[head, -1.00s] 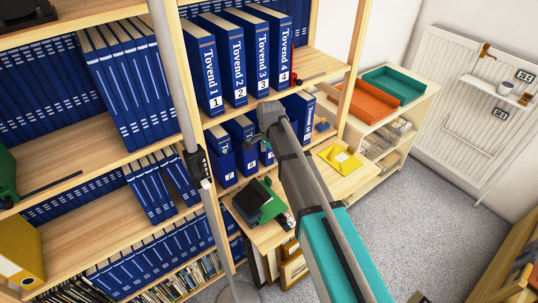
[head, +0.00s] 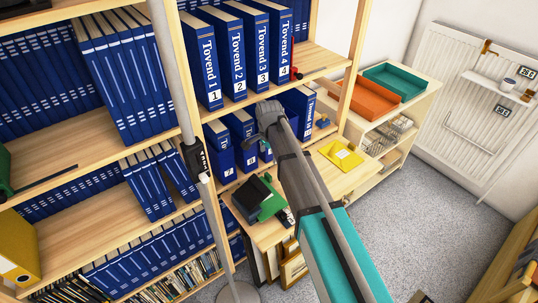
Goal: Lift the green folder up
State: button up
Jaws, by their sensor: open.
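A green folder-like item (head: 271,205) lies on the low wooden desk surface, beside and partly against a black object. Another green item (head: 4,178) stands on the left shelf and is cut off by the left edge; I cannot tell which one is the folder named. My gripper (head: 266,117) is at the end of my grey and teal arm, in front of the shelf of blue binders. It holds nothing that I can see. It is above and apart from the green item on the desk. Its fingers are small and partly hidden by the arm.
Blue binders (head: 232,65) fill the shelves. A black object (head: 251,192) and a yellow tray (head: 341,154) are on the desk surface. Orange (head: 366,103) and teal (head: 396,81) trays top a low cabinet. A grey pole (head: 190,130) stands at left. Carpet (head: 410,215) is free at right.

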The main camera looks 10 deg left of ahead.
aim_at(269, 174)
jog(key=shift+f+b, duration=5.45)
jog(key=shift+f, duration=0.3)
jog(key=c, duration=1.2)
jog(key=shift+c, duration=0.2)
jog(key=shift+w, duration=0.1)
jog(key=shift+w+d, duration=1.8)
jog(key=shift+w, duration=0.2)
